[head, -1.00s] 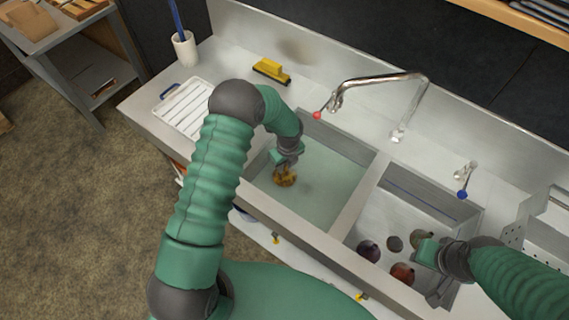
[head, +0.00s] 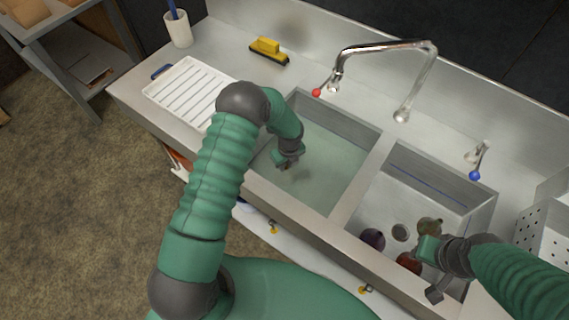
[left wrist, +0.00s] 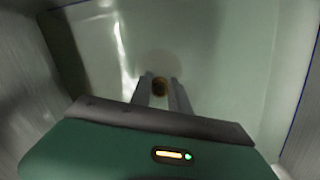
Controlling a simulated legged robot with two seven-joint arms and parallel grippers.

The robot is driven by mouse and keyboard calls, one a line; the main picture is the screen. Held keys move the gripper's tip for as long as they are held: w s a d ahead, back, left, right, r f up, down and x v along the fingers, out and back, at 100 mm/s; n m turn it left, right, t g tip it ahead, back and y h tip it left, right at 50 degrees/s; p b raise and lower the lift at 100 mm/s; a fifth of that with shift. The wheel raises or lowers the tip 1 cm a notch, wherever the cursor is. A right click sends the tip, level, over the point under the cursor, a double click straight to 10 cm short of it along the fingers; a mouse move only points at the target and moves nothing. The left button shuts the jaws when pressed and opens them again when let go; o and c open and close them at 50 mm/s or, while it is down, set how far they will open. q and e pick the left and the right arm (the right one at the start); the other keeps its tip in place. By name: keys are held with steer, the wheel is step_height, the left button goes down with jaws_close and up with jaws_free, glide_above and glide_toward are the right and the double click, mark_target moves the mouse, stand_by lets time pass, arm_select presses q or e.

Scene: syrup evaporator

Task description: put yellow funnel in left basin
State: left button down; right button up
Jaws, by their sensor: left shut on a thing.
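My left gripper (head: 287,165) is low inside the left basin (head: 330,165), which has a greenish floor, perhaps under water. The funnel can hardly be made out in the head view now. Whether it touches the basin floor I cannot tell. My right gripper (head: 434,268) hangs over the right basin (head: 372,195); its fingers do not show clearly.
In the right basin lie a dark purple thing (head: 372,239), a reddish one (head: 408,263) and an olive one (head: 430,226). A faucet (head: 385,46) arches behind the basins.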

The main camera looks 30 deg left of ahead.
arm_select(q)
steer(key=shift+d, duration=0.1)
steer(key=shift+a+f, duration=0.3)
steer(key=shift+a, duration=0.05)
steer(key=shift+d, duration=0.15)
steer(key=c, duration=1.4)
jaws_free()
steer(key=shift+d, duration=0.1)
steer(key=shift+o, duration=1.8)
steer(key=o, duration=0.4)
steer(key=shift+c, duration=0.2)
